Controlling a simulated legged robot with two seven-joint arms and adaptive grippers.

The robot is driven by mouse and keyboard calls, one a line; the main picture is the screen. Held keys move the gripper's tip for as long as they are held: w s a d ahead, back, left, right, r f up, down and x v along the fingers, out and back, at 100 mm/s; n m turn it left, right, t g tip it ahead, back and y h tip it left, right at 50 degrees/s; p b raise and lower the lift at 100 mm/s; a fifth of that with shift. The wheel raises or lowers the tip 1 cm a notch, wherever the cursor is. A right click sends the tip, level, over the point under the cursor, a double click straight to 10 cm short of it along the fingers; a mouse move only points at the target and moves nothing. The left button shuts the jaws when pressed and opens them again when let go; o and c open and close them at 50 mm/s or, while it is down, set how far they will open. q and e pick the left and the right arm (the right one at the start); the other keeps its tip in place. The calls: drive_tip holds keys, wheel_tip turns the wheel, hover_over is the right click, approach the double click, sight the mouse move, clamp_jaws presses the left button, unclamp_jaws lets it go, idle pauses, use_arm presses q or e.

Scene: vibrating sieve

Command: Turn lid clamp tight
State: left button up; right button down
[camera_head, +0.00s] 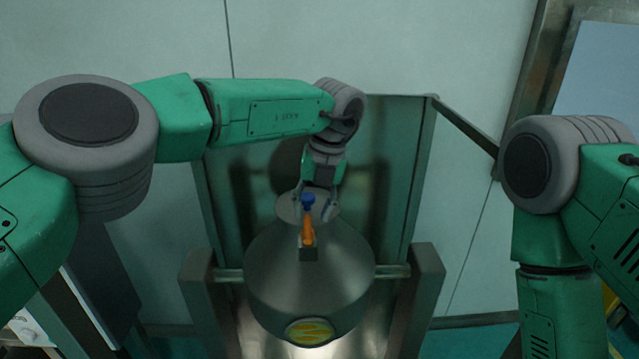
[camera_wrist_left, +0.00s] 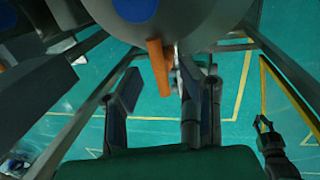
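The metal sieve vessel (camera_head: 335,275) stands in the middle of the head view, with a round lid-like top. The clamp is an orange handle (camera_head: 308,234) with a blue end (camera_head: 307,200), on the upper front of the vessel. In the left wrist view the orange handle (camera_wrist_left: 159,65) lies at the top, beyond and between the fingers. My left gripper (camera_head: 314,209) is open at the vessel's top, around or just behind the handle's blue end; contact cannot be told. Its spread fingers show in the wrist view (camera_wrist_left: 162,82). My right gripper (camera_wrist_left: 265,124) appears low at the right there, with fingers apart.
Metal posts (camera_head: 424,290) stand on both sides of the vessel, with a metal panel (camera_head: 385,150) behind it. A yellow oval (camera_head: 310,331) is on the vessel's lower front. The teal floor (camera_wrist_left: 232,90) has yellow lines. My right arm is at the right, clear of the vessel.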

use_arm(q)
wheel_tip(320, 180, up, 9)
drive_tip(key=d, duration=0.2)
drive_tip(key=shift+d, duration=0.15)
drive_tip(key=shift+f, duration=0.1)
